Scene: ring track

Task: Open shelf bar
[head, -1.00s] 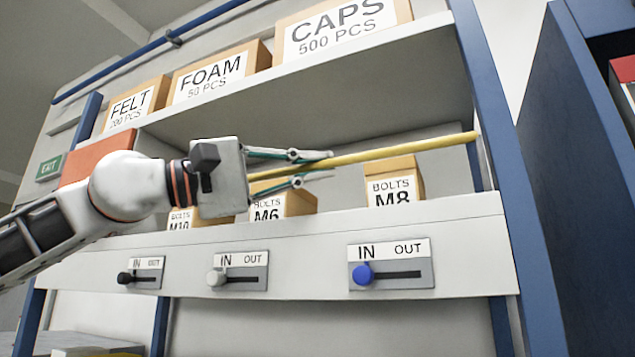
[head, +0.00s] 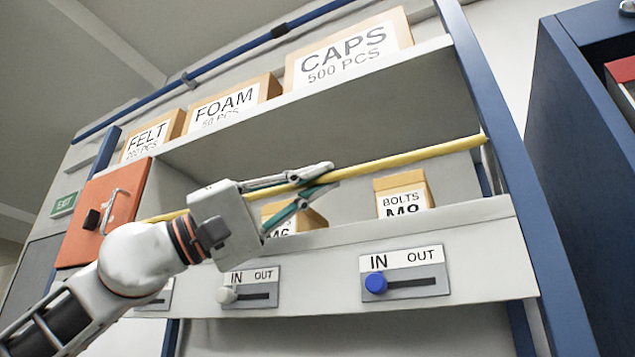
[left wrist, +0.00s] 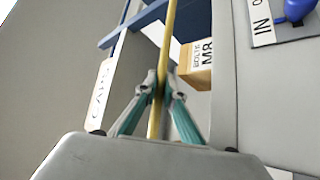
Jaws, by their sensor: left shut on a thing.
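The yellow shelf bar (head: 410,158) runs across the front of the open shelf bay, its right end at the blue upright. My left gripper (head: 318,180) is shut on the bar near its middle, with the fingers reaching in from the lower left. In the left wrist view the bar (left wrist: 169,45) passes between the two fingertips (left wrist: 160,88). Part of the bar is hidden behind my left wrist. The bar still spans the bay in front of the bolt boxes. My right gripper is not in view.
Behind the bar stand a BOLTS M8 box (head: 402,194) and a partly hidden M6 box (head: 310,219). Below is a panel with a blue slider knob (head: 376,283) and a white one (head: 227,295), both at IN. An orange-red panel (head: 92,225) stands left.

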